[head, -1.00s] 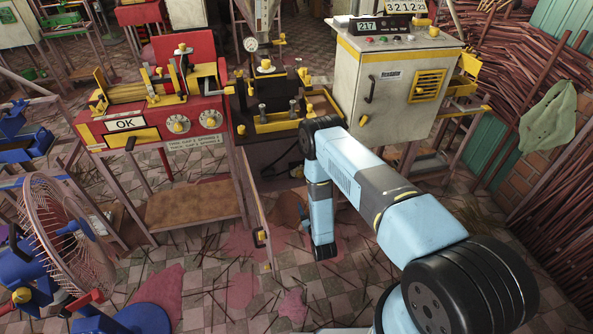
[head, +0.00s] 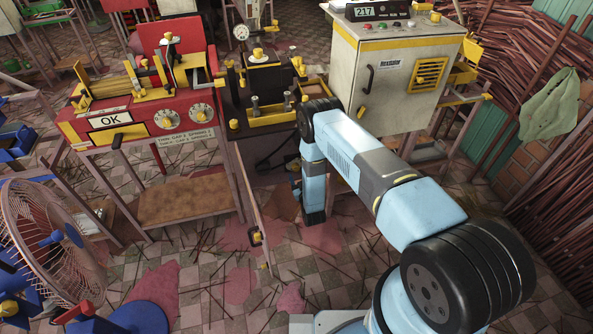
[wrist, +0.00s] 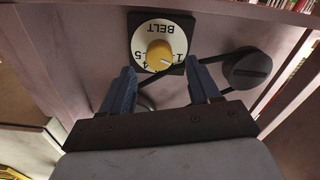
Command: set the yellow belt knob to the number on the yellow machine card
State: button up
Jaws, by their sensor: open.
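The yellow belt knob (wrist: 159,54) sits on a white round dial (wrist: 150,36) marked BELT, which appears upside down in the wrist view. The digits 1, 4 and 5 show along the dial's lower edge; the others are hidden or unreadable. A small mark on the knob's lower right seems to be its pointer, but I cannot read its setting surely. My gripper (wrist: 160,70) is open, its two blue fingers apart below the knob on either side, holding nothing. In the head view my gripper is hidden. I cannot make out a yellow machine card.
A dark belt and round pulley (wrist: 247,68) are right of the dial. In the head view, a red machine (head: 140,130) with an OK display stands left, a grey-white cabinet (head: 395,80) right, and a fan (head: 55,240) front left. Thin sticks lie on the tiled floor.

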aim_at(297, 169)
jog(key=shift+x, duration=2.15)
jog(key=shift+c, duration=0.3)
jog(key=c, duration=1)
jog(key=m, duration=0.3)
jog(key=shift+d+m, duration=0.1)
jog(key=shift+m, duration=1.7)
jog(key=shift+f, duration=0.1)
